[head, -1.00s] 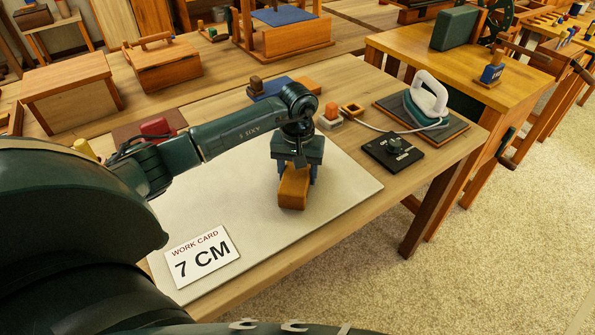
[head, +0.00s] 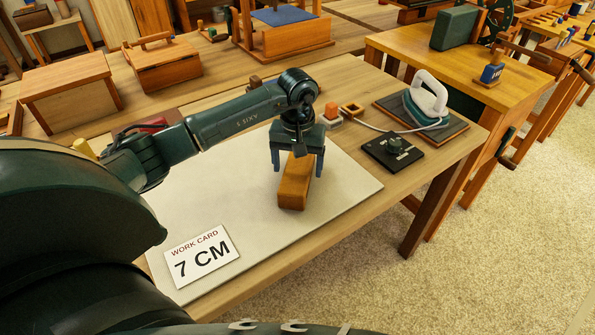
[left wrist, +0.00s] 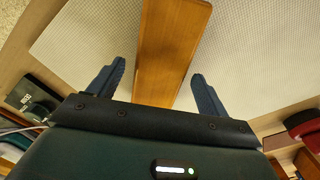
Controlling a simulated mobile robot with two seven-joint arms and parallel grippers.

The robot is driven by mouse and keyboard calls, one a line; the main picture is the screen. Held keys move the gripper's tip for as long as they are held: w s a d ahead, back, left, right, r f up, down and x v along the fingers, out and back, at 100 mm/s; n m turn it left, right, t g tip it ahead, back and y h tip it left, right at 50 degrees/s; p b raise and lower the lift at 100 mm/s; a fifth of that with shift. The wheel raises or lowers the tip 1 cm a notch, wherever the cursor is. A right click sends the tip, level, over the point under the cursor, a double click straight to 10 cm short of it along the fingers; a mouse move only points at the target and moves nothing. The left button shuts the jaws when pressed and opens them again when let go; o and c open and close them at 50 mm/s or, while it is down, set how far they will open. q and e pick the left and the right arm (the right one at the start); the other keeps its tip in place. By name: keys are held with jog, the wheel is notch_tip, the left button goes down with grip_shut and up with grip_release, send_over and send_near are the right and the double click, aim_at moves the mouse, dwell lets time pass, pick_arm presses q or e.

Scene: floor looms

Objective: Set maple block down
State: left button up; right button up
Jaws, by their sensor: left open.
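The maple block (head: 294,186) is an orange-brown wooden bar lying on the pale mat (head: 228,213) in the head view. My left gripper (head: 297,172) is just above its far part, with the fingers spread. In the left wrist view the block (left wrist: 168,50) runs between the two blue fingers (left wrist: 157,82), with a gap on each side. The gripper is open and apart from the block. Part of the block's far end is hidden under the gripper. My right gripper does not show.
A white work card (head: 201,256) reading 7 CM lies at the mat's near left corner. To the right are a black control box (head: 393,152) and a white-handled iron (head: 428,101) on a dark pad. A small orange-topped block (head: 331,112) stands behind the mat.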

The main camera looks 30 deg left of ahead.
aim_at(297, 169)
pick_arm(q)
notch_tip(297, 169, up, 8)
jog(key=shift+r, duration=0.65)
